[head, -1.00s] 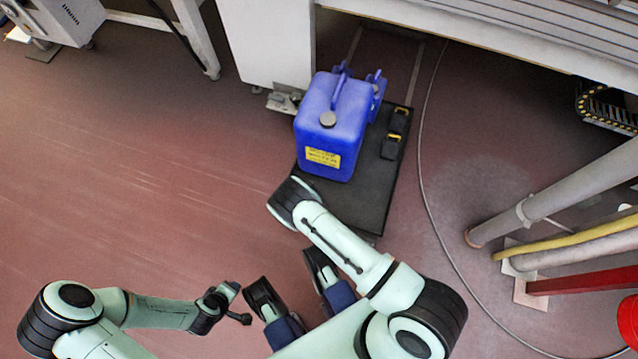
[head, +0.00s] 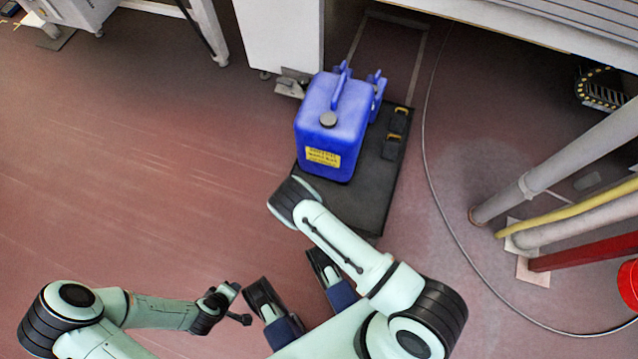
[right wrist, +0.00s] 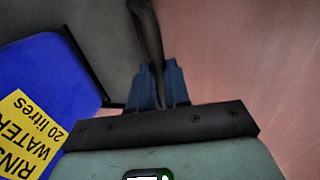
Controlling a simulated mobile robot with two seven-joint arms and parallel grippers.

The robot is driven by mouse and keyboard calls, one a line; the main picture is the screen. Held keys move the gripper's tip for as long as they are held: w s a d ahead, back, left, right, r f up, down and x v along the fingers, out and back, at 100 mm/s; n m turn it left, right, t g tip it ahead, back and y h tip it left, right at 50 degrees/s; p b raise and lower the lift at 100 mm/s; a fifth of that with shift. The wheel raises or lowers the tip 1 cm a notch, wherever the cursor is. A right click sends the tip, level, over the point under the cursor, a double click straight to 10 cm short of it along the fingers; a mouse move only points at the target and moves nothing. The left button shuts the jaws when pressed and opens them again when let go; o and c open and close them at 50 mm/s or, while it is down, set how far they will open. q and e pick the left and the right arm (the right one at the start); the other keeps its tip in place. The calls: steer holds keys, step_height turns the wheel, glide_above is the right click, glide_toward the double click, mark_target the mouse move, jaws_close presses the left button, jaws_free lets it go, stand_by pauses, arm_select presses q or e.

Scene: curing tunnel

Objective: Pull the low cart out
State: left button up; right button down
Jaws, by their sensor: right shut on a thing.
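The low cart (head: 356,205) is a flat black platform on the floor. It carries a blue jerrycan (head: 334,135) with a yellow label, and more blue shows behind it. In the right wrist view my right gripper (right wrist: 158,74) is shut on a dark upright bar, the cart's handle (right wrist: 150,35). The jerrycan (right wrist: 45,75) is at the left there, labelled rinse water. In the head view my right wrist covers the cart's near left corner and hides the fingers. My left gripper (head: 230,304) is at lower left, away from the cart; its jaws are too small to judge.
A white machine (head: 278,40) stands behind the cart, with a metal bracket at its foot. A thin cable (head: 428,150) runs along the floor right of the cart. Grey, yellow and red pipes (head: 560,175) stand at right. The floor at left is clear.

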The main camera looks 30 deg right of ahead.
steer(key=c, duration=1.1)
jaws_free()
arm_select(q)
steer(key=s+d+r+g+h+p, duration=0.1)
steer(key=s+d+r+p, duration=0.2)
steer(key=s+r+p, duration=0.1)
steer(key=shift+s+d+r+p, duration=0.15)
steer(key=shift+s+r+p, duration=0.2)
steer(key=shift+r, duration=0.5)
arm_select(e)
step_height(320, 180, up, 13)
steer(key=s+a, duration=0.1)
steer(key=a, duration=0.1)
steer(key=shift+s, duration=0.35)
steer(key=shift+r, duration=0.1)
